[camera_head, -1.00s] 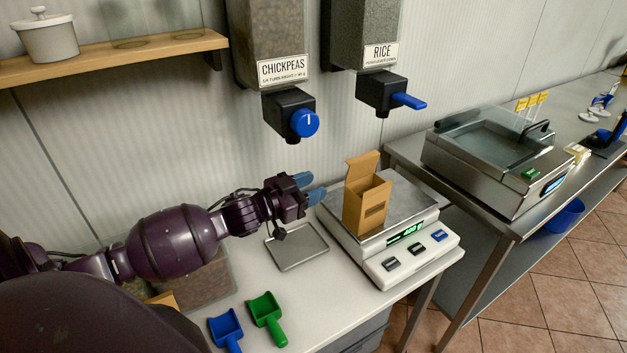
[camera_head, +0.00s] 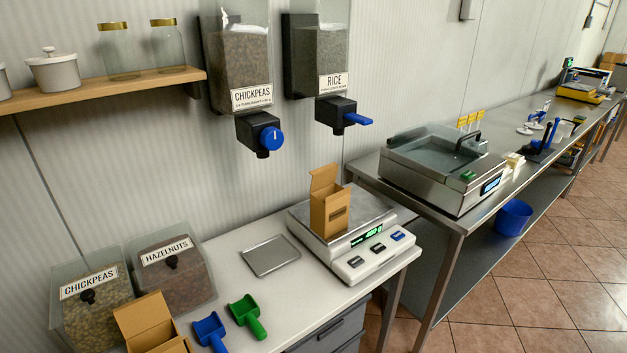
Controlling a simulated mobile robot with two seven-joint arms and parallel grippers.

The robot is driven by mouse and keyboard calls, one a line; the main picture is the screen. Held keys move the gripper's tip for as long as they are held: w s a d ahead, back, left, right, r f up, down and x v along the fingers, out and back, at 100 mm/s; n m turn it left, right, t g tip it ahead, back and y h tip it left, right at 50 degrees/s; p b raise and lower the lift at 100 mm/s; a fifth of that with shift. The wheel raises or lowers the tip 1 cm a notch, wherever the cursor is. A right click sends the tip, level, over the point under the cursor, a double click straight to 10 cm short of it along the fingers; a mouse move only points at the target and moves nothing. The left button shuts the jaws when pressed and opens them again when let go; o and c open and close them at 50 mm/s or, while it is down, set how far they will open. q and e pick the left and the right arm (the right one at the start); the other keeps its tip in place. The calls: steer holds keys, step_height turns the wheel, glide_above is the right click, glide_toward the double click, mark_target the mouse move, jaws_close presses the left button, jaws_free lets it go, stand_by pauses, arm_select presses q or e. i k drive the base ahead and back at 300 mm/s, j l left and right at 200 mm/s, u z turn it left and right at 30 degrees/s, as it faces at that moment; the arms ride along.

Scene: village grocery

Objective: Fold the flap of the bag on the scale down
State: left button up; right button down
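A brown paper bag (camera_head: 332,213) stands upright on the steel plate of the scale (camera_head: 361,243). Its flap (camera_head: 324,177) stands up at the back left of the opening, tilted a little outward, and the top is open. The scale has a lit green display, but I cannot read its digits surely. Neither of my grippers shows in the head view.
A flat metal tray (camera_head: 270,256) lies left of the scale. A blue scoop (camera_head: 209,331), a green scoop (camera_head: 247,314), another open brown bag (camera_head: 150,326) and bins of chickpeas (camera_head: 91,309) and hazelnuts (camera_head: 174,274) are at the front left. Dispensers (camera_head: 240,70) hang above.

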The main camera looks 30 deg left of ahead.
mark_target(324, 175)
steer(key=i+l, duration=0.25)
steer(key=i, duration=0.15)
steer(key=i+l, duration=0.3)
steer(key=i+l+u, duration=0.2)
steer(key=u, duration=0.2)
steer(key=i+l+u, duration=0.35)
